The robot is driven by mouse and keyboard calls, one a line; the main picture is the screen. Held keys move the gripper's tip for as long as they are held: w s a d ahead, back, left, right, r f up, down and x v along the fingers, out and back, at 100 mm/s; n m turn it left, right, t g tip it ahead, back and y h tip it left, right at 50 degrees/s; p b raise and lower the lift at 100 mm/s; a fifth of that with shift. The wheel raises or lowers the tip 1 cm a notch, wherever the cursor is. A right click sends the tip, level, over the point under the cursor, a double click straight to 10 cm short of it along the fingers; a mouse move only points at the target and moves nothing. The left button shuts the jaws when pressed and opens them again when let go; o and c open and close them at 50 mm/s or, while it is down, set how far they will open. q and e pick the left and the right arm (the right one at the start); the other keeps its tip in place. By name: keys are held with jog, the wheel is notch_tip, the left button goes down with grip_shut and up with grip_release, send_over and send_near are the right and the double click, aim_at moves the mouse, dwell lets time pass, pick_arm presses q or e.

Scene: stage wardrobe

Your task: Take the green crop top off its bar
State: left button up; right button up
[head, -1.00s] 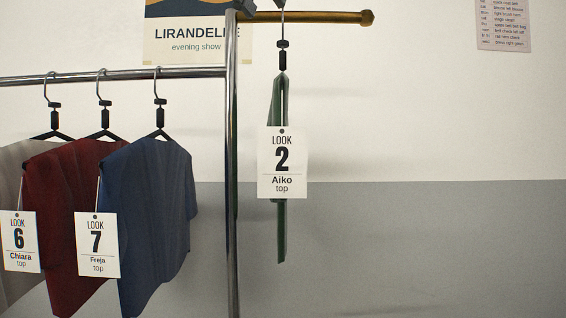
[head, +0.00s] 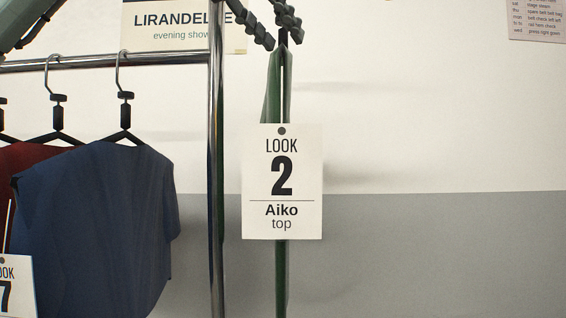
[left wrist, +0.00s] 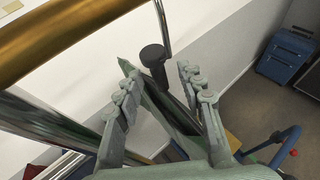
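The green crop top (head: 288,75) hangs edge-on beyond the rail's end post, mostly behind its white tag "LOOK 2 Aiko top" (head: 282,215). My left gripper (head: 272,30) is at the top of the head view, fingers apart, close to the top of the hanger. In the left wrist view, the open fingers (left wrist: 158,88) point toward the hanger's dark neck (left wrist: 154,56), which shows in the gap between them. Green cloth (left wrist: 172,118) shows lower in that gap. I see no firm contact. The brass bar (left wrist: 60,38) crosses the upper left there. My right gripper is not in view.
A chrome rail (head: 170,60) with a blue top (head: 95,215) and a dark red top (head: 25,160) stands at left, its post (head: 216,150) close beside the green top. The right side is open wall. A blue case (left wrist: 283,60) stands in the wrist view.

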pick_arm(q)
jog(key=shift+x, duration=1.1)
grip_shut()
